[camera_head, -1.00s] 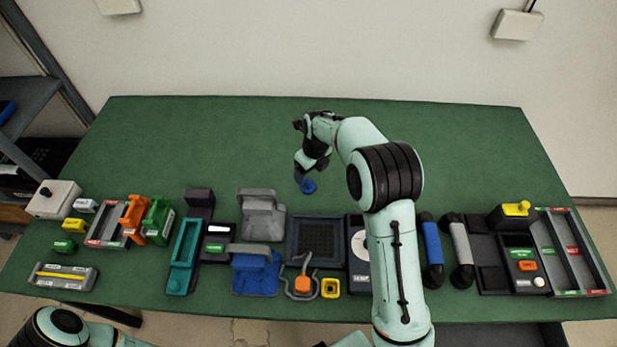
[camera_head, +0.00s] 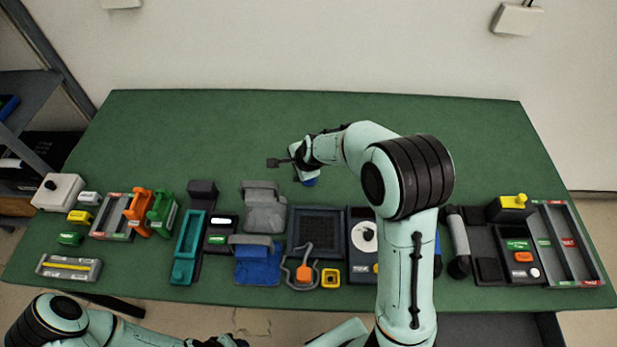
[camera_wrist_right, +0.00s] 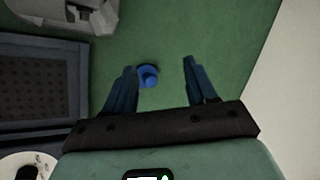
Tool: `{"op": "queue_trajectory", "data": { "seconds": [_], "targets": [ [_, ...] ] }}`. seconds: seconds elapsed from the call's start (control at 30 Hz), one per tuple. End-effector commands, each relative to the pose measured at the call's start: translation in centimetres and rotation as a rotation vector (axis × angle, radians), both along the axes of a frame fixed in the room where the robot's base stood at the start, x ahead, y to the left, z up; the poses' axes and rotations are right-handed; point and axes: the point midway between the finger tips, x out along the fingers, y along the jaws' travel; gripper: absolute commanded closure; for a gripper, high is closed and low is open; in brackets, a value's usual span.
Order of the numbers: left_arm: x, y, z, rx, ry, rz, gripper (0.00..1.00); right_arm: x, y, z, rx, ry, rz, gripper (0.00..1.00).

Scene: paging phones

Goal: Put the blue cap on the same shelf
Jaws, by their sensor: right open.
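The blue cap (camera_head: 309,182) lies on the green table behind the row of devices, partly hidden by my right gripper (camera_head: 286,168). In the right wrist view the cap (camera_wrist_right: 148,75) is a small round piece with a raised knob. My right gripper (camera_wrist_right: 158,62) is open there, its two fingers apart; the cap shows between them, nearer the left finger, not gripped. A grey shelf (camera_head: 40,88) stands at the far left with a blue item (camera_head: 8,107) on it. Part of my left gripper (camera_head: 218,342) shows at the bottom edge; its jaws are unclear.
A row of devices lines the table's (camera_head: 200,130) front, among them a black grid panel (camera_head: 318,231), a grey cradle (camera_head: 264,208) and a blue holder (camera_head: 258,268). The back of the table is clear up to the wall.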

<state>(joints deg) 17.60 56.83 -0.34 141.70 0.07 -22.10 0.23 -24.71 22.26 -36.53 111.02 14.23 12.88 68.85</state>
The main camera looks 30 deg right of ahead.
Motion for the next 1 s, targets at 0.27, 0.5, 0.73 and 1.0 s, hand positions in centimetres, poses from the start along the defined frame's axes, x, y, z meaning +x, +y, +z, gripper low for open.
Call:
{"op": "queue_trajectory", "data": {
  "seconds": [0.27,0.5,0.73,1.0],
  "targets": [
    [0.7,0.0,0.7,0.0,-0.009,0.0,0.57,-2.7,0.0,-0.2,-0.478,-0.146,0.496,0.43],
    [1.2,0.0,1.2,0.0,-0.013,0.0,0.57,-5.8,-1.3,0.0,-0.893,-0.122,0.821,0.43],
    [1.1,0.0,1.1,0.0,-0.012,0.0,0.57,-6.9,-2.1,-0.1,-1.053,-0.076,0.945,0.43],
    [-1.3,0.0,-1.4,0.0,0.014,0.0,0.57,-4.1,-3.4,-3.7,-1.06,-0.068,0.952,0.43]
  ]
}}
